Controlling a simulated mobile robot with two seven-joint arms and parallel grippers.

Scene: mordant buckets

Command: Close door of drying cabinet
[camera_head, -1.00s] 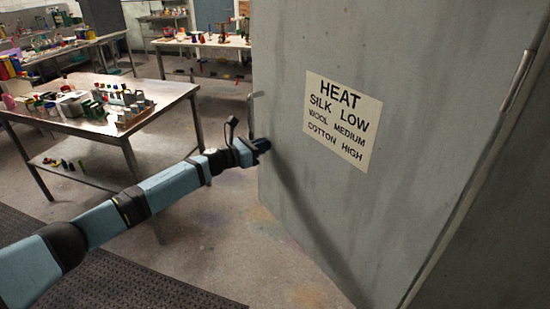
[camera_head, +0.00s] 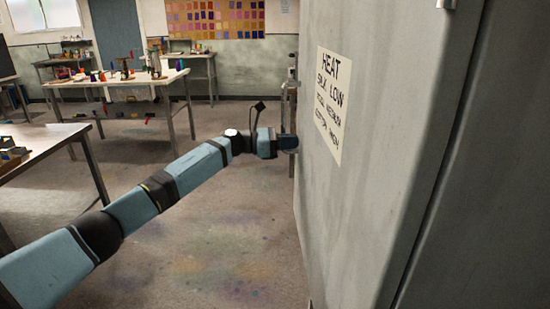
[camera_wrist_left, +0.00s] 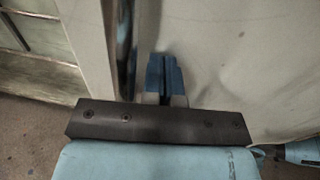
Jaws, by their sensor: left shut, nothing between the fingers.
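The drying cabinet's door (camera_head: 375,160) is a tall grey panel in the head view, seen at a steep slant. It carries a paper sign (camera_head: 332,105) with heat settings. A vertical handle (camera_head: 289,85) shows at its far left edge. My left gripper (camera_head: 289,142) is shut and empty, with its tips at the door's surface near that far edge, below the handle. In the left wrist view the gripper's blue fingers (camera_wrist_left: 163,75) are together against the pale panel (camera_wrist_left: 235,70); I cannot tell how firmly they touch. My right gripper is not in view.
The grey cabinet body (camera_head: 490,180) fills the right side, beyond a dark vertical seam. Work tables (camera_head: 125,82) with bottles and tools stand at the back left, another table (camera_head: 40,145) at the left. The floor between is clear.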

